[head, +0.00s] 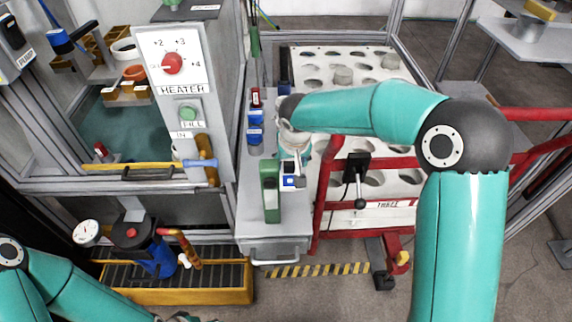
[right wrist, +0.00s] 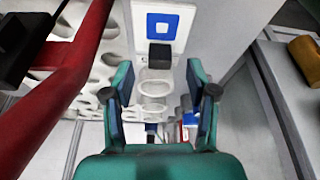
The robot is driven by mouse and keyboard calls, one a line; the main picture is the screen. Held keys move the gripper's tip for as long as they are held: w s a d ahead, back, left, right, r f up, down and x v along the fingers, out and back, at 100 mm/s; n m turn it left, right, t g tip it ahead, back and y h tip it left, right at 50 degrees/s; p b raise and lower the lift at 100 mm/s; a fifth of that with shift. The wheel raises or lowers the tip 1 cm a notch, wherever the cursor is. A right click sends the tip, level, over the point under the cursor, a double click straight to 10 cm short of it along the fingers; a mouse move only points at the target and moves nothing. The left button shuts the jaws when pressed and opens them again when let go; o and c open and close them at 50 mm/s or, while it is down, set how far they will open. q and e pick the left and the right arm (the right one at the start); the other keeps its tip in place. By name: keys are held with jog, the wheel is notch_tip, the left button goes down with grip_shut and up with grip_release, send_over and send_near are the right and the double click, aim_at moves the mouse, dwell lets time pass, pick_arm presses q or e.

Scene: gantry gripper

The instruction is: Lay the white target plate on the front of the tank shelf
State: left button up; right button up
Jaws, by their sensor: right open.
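The white target plate (right wrist: 181,27), marked with a blue square, shows in the right wrist view with a dark block (right wrist: 160,56) at its lower edge. In the head view the plate (head: 299,183) is on the narrow grey bench, beside a green upright piece. My right gripper (right wrist: 158,82) is open, its fingers apart and the plate beyond their tips; nothing is held. In the head view the right gripper (head: 293,150) is above the bench, just behind the plate. The tank (head: 125,125) is at the left, with a shelf (head: 125,93) holding small things. My left gripper (head: 182,318) is mostly cut off at the bottom edge.
The heater panel (head: 172,65) stands between tank and bench. The green piece (head: 270,190) and blue containers (head: 255,135) crowd the bench. A red frame (head: 323,190) and white perforated rack (head: 343,75) are to its right. A yellow tray (head: 180,296) lies below the tank.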

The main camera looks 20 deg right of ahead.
jog(key=v, duration=0.8)
jog(key=shift+r+p, duration=0.25)
jog(key=shift+p, duration=0.15)
